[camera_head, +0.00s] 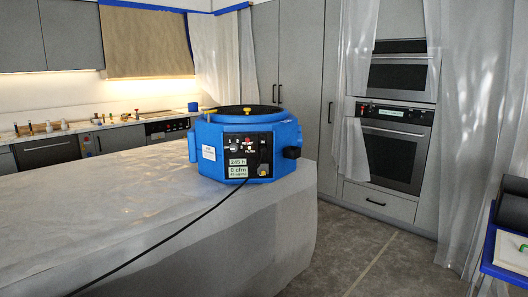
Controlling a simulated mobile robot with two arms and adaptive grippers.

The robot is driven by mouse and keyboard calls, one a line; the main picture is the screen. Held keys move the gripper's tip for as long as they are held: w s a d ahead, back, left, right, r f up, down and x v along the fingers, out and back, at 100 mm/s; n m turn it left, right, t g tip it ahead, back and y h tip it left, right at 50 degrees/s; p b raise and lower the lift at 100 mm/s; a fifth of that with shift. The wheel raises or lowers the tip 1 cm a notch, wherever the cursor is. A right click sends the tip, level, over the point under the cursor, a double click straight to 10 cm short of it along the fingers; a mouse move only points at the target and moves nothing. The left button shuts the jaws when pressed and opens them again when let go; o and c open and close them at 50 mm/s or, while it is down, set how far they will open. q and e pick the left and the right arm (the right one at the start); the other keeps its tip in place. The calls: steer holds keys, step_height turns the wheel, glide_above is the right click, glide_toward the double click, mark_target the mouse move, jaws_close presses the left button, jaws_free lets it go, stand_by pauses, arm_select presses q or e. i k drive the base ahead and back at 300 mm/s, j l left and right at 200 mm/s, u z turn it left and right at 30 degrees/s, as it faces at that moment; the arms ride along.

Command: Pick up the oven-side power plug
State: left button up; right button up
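A blue machine (232,118) with a front control panel stands on the plastic-covered counter (120,195). A black power cable (165,240) runs from its front down across the counter to the lower left and out of the picture. No power plug can be made out for certain. The built-in oven (394,150) is in the grey cabinet wall at the right, behind the machine. Neither of my grippers is in view.
A microwave-like unit (398,75) sits above the oven. Clear plastic sheets (475,120) hang at the right. A blue-edged surface (490,258) with a black object is at the right edge. The floor (365,255) between counter and oven is clear.

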mark_target(262, 147)
steer(key=i+l+z, duration=0.1)
steer(key=i+z, duration=0.3)
steer(key=i, duration=0.2)
steer(key=i+j+z, duration=0.2)
steer(key=i+z, duration=0.15)
steer(key=i, duration=0.15)
steer(key=i+j+z, duration=0.25)
steer(key=j, duration=0.45)
steer(key=j+z, duration=0.25)
steer(key=j, duration=0.45)
